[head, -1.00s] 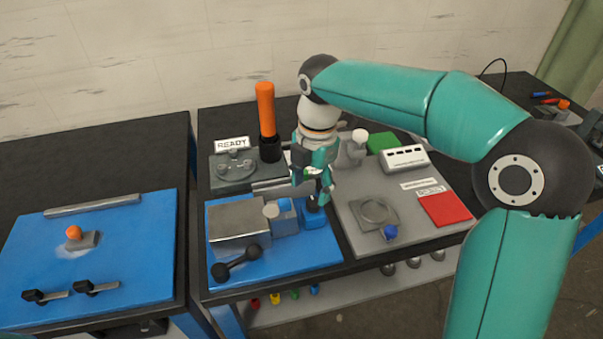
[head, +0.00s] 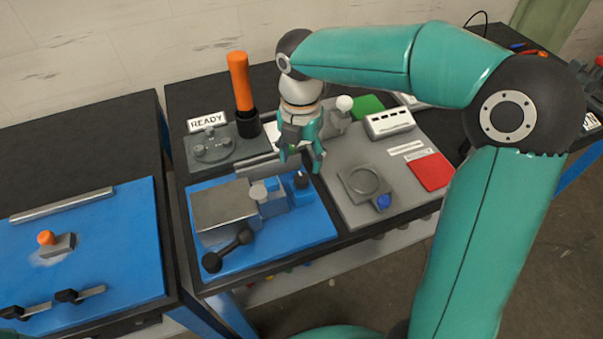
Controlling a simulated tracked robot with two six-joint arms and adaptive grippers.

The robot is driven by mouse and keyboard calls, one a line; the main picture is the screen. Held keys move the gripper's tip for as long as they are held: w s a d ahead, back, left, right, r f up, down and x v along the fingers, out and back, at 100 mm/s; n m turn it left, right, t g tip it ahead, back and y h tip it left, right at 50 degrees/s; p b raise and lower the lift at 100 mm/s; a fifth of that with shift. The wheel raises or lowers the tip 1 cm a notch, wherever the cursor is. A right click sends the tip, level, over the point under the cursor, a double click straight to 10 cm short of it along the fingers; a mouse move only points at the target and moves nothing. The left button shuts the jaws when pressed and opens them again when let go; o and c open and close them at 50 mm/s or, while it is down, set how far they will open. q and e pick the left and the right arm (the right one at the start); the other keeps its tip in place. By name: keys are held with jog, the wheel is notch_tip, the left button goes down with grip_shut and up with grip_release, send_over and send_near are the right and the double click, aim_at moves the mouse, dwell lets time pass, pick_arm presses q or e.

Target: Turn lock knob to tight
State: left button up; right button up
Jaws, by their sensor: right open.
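A small black knob (head: 301,181) stands on a blue block at the right end of the blue fixture plate (head: 290,236). I take it to be the lock knob; its turn position is too small to read. My right gripper (head: 301,160) hangs just above and behind the knob, fingers pointing down, open and empty. It appears apart from the knob. My left gripper does not show.
A black bar handle with ball ends (head: 229,250) lies at the plate's front. An orange-handled tool (head: 240,85) stands upright behind. A grey plate with a blue knob (head: 382,203) and a red pad (head: 430,171) are right. A second blue board (head: 110,240) is left.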

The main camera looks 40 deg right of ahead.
aim_at(301, 178)
notch_tip(301, 178, down, 6)
dwell(0.5)
jog(key=shift+s, duration=0.1)
jog(key=c, duration=1.1)
jog(key=shift+d, duration=0.15)
jog(key=shift+c, duration=0.3)
